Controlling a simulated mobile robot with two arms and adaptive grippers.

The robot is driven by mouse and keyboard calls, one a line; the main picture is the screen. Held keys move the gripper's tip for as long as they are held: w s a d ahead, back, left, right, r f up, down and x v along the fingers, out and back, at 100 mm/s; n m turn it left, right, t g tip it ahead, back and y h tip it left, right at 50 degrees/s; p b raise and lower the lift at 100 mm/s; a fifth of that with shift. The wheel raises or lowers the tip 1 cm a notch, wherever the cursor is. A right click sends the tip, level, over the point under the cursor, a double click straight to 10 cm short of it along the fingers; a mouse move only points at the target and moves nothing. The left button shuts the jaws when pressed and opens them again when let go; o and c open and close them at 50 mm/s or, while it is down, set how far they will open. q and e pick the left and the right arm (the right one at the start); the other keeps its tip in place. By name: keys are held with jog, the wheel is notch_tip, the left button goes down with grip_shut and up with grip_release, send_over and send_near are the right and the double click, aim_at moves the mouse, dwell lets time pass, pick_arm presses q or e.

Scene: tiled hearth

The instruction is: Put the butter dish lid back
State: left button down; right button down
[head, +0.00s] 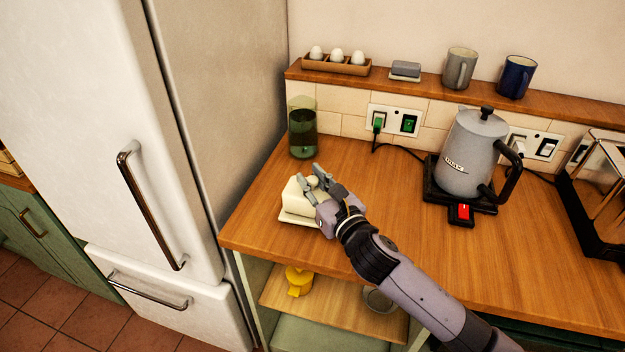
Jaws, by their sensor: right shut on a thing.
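The cream butter dish lid (294,195) is a block-shaped cover with a round knob on top, near the counter's left front edge. It sits over the pale butter dish base (292,219), whose front rim shows below it. The lid looks level, but I cannot tell whether it fully touches the base. My right gripper (311,175) comes in from the lower right and is shut on the lid at its knob. The fingers and wrist hide the lid's right side. My left gripper is not in view.
A green glass container (302,130) stands behind the dish. A grey kettle (470,155) stands on its base to the right, with a toaster (600,180) beyond. The back ledge holds an egg tray (336,66) and mugs (460,68). The refrigerator (195,90) bounds the left. The middle counter is clear.

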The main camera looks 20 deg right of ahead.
jog(key=shift+f+b, duration=0.3)
jog(key=shift+f, duration=0.2)
jog(key=c, duration=1.3)
grip_release()
